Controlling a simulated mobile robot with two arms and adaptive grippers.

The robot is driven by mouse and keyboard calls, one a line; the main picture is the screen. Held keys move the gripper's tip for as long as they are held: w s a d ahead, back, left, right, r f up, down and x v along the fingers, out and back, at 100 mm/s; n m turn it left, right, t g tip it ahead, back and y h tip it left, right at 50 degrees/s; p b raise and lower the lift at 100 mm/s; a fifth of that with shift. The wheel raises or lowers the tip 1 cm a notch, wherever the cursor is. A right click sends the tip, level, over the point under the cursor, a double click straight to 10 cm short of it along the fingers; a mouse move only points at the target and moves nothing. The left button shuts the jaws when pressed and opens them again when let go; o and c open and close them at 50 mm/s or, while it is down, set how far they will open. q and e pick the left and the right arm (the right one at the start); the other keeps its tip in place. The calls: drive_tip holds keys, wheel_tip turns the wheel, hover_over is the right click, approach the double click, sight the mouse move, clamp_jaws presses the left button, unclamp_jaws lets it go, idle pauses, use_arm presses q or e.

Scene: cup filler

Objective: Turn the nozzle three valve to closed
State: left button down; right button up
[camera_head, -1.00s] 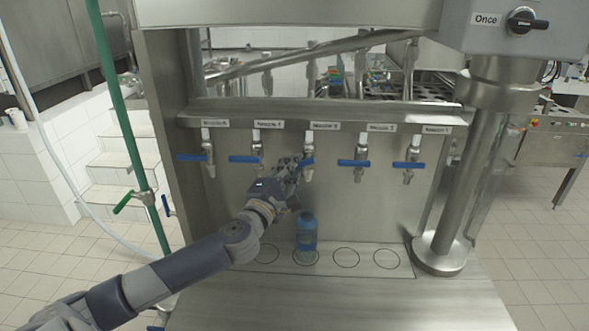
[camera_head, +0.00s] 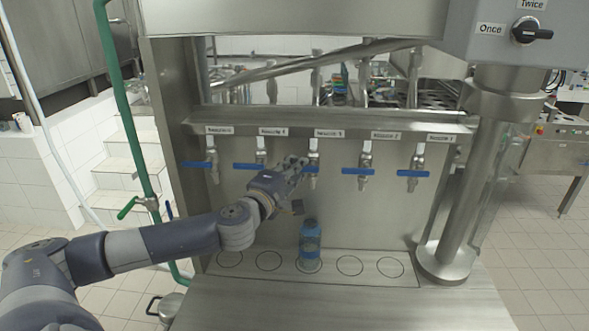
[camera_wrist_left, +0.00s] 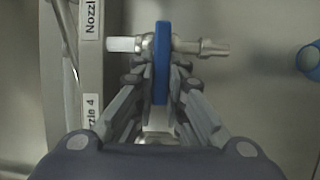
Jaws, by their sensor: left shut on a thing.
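The nozzle three valve is the middle one of the row on the steel panel. Its blue handle (camera_head: 313,170) is mostly covered by my left gripper (camera_head: 305,166) in the head view. In the left wrist view the blue handle (camera_wrist_left: 162,62) lies across the metal nozzle pipe (camera_wrist_left: 205,47). The fingers of my left gripper (camera_wrist_left: 161,85) are shut on the handle, one on each side. The label above this valve is blurred in the head view. My right gripper is in neither view.
A blue bottle (camera_head: 310,240) stands upright on the middle circle below the nozzle. Other blue valve handles flank it, such as the neighbouring one (camera_head: 358,171) on the right. A steel column (camera_head: 468,190) stands at the right. The steel table front (camera_head: 340,305) is clear.

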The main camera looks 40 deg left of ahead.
use_arm(q)
drive_tip(key=shift+d+f, duration=0.1)
drive_tip(key=c, duration=1.6)
unclamp_jaws()
drive_tip(key=s+d, duration=0.2)
drive_tip(key=s, duration=1)
